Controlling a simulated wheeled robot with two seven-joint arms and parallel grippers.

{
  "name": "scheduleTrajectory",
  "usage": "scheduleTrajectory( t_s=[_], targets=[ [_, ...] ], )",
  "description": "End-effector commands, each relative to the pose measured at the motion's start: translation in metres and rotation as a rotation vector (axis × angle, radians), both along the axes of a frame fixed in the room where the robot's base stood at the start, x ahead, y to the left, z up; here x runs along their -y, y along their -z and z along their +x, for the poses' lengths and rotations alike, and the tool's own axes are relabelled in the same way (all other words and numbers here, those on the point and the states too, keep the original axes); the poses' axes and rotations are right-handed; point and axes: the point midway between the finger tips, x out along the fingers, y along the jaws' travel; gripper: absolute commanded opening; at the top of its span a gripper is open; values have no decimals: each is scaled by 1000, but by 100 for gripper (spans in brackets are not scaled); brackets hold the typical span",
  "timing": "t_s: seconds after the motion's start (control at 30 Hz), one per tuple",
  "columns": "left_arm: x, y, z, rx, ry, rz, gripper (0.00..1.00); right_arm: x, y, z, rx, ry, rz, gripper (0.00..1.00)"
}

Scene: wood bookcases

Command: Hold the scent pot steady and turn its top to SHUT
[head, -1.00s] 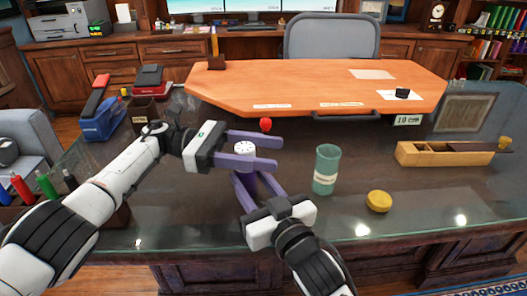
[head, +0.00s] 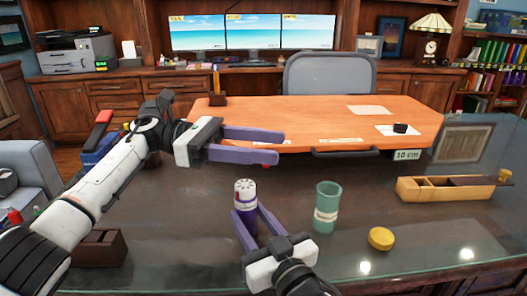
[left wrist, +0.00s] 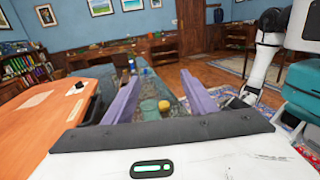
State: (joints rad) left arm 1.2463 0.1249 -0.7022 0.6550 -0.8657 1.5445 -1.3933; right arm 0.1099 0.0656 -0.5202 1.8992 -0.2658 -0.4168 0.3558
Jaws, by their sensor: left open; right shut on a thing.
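The scent pot (head: 246,200) stands upright on the dark glass-topped desk, with a white dotted top, a purple and white body and a small red mark at its left side. My right gripper (head: 248,214) is shut on its lower body from the front. My left gripper (head: 279,147) is open and empty, above and behind the pot, clear of its top. In the left wrist view the left fingers (left wrist: 158,90) are spread apart; I cannot make out the pot there. Any lettering on the top is too small to read.
A wooden box (head: 445,190) lies further right. An orange raised board (head: 300,122) is behind. A dark brown holder (head: 98,249) stands at the left.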

Motion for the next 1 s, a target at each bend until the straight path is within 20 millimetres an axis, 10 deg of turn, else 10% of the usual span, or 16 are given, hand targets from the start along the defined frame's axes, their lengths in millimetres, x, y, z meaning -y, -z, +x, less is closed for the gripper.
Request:
scheduleTrajectory(
  t_s=[0.47,0.77,1.0],
  targets=[
    [-6,53,36,-80,-291,82,52,0,0,0,1,0,0,9],
    [-64,77,74,-106,-801,13,52,0,0,0,0,0,0,9],
    [-97,83,24,-52,-945,-41,52,0,0,0,0,0,0,9]
  ],
)
